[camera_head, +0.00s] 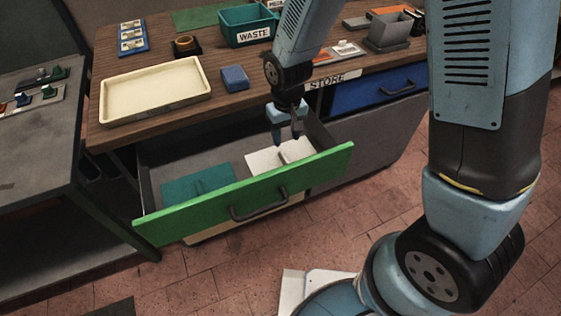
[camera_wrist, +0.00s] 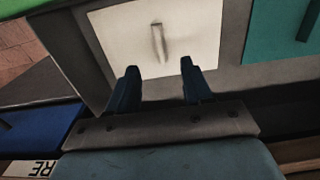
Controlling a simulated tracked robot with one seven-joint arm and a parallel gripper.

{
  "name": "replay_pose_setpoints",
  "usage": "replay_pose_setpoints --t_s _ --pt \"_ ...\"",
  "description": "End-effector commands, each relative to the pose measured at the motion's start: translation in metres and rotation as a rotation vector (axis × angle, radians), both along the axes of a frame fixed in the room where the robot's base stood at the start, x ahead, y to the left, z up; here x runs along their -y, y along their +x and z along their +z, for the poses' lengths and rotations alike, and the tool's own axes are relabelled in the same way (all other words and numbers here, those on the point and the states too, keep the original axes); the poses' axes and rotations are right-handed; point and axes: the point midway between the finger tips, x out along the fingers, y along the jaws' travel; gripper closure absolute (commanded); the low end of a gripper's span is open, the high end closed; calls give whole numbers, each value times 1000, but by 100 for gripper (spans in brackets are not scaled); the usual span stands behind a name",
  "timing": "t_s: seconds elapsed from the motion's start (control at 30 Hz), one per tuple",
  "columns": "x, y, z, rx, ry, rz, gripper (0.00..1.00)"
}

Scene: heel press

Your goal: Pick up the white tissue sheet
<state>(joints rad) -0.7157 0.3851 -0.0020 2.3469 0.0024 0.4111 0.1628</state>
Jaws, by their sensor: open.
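The white tissue sheet (camera_head: 272,158) lies flat in the open green-fronted drawer (camera_head: 240,192), on its right side. It has a raised fold or tab in its middle. In the wrist view the sheet (camera_wrist: 200,30) lies beyond my fingertips, with the tab between their lines. My gripper (camera_head: 287,142) points down over the sheet, open and empty. In the wrist view my gripper (camera_wrist: 158,72) shows its two dark fingers apart. I cannot tell the exact height of the fingertips above the sheet.
A teal sheet (camera_head: 200,188) with a similar tab lies left in the drawer. The drawer's green front and side walls surround both sheets. On the wooden table stand a cream tray (camera_head: 155,92), a blue block (camera_head: 235,78) and a green WASTE bin (camera_head: 247,24). A blue drawer (camera_head: 372,92) is shut.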

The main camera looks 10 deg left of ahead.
Motion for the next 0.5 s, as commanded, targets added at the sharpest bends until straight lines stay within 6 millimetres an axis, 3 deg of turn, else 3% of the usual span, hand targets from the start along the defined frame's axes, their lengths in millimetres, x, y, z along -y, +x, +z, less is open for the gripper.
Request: replay_pose_setpoints --t_s 0.3,0.5 --pt "0 0 -41 -1 -1 0 50" --pt "0 0 -50 1 1 0 50"
